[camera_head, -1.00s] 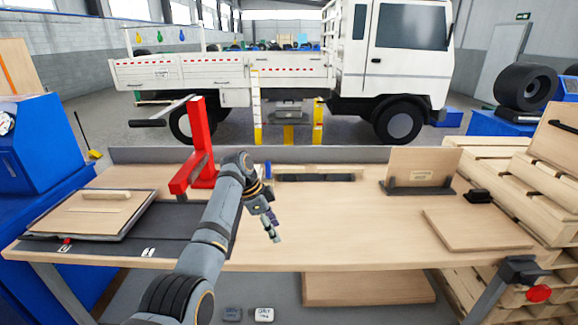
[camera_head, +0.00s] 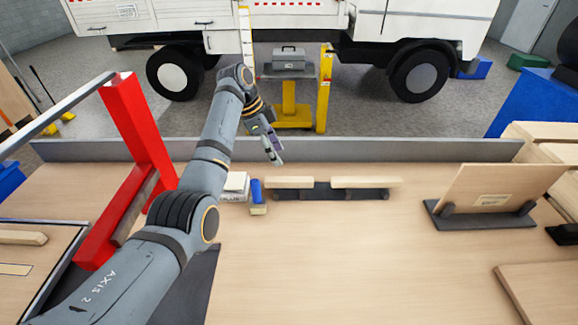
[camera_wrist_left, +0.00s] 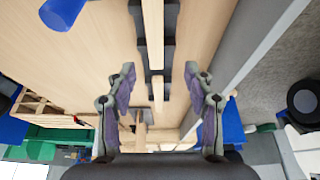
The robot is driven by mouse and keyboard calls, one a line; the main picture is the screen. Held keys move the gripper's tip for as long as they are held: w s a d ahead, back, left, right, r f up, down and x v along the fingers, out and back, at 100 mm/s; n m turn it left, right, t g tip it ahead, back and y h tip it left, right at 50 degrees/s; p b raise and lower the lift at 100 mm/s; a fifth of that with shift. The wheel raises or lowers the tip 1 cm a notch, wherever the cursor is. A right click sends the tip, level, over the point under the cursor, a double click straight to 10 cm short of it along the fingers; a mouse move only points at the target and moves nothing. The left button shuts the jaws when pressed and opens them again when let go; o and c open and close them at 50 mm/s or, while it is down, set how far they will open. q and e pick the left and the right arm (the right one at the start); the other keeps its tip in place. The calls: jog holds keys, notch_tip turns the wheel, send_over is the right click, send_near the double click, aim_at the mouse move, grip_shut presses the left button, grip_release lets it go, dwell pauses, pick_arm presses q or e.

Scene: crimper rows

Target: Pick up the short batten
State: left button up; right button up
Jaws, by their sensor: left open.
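Two pale wooden battens lie end to end in a dark rack (camera_head: 322,191) at the back of the bench. The left one (camera_head: 289,182) looks the shorter; the longer one (camera_head: 366,182) is to its right. In the left wrist view, the left batten (camera_wrist_left: 153,30) runs down from the top edge, partly cut off, and the other (camera_wrist_left: 158,95) lies beyond it. My left gripper (camera_head: 274,158) is open and empty, above and behind the left batten, apart from it. Its fingers (camera_wrist_left: 160,72) stand wide on either side of the batten line in the wrist view. My right gripper is not in view.
A blue cylinder (camera_head: 256,190) stands just left of the rack. A red stand (camera_head: 138,125) is farther left. A wooden panel in a dark holder (camera_head: 480,216) is at right. A grey back rail (camera_head: 400,150) edges the bench. The middle bench top is clear.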

aim_at(288, 179)
pick_arm(q)
jog(key=shift+s+d+f, duration=0.25)
jog(key=shift+s+f, duration=0.05)
jog(key=shift+f, duration=0.05)
jog(key=x, duration=0.4)
jog(key=shift+p, duration=0.35)
jog(key=shift+w+f, duration=0.1)
jog(key=shift+f, duration=0.15)
jog(key=x, duration=0.3)
jog(key=p+x, duration=0.1)
jog(key=shift+s+a+f, duration=0.2)
jog(key=shift+s+f, duration=0.05)
jog(key=shift+f, duration=0.15)
jog(key=shift+d+f, duration=0.1)
jog(key=shift+f, duration=0.1)
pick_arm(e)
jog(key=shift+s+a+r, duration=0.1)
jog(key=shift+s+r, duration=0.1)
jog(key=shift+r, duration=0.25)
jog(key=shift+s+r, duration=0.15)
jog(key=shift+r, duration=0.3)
pick_arm(q)
jog(key=shift+c, duration=1.1)
grip_shut()
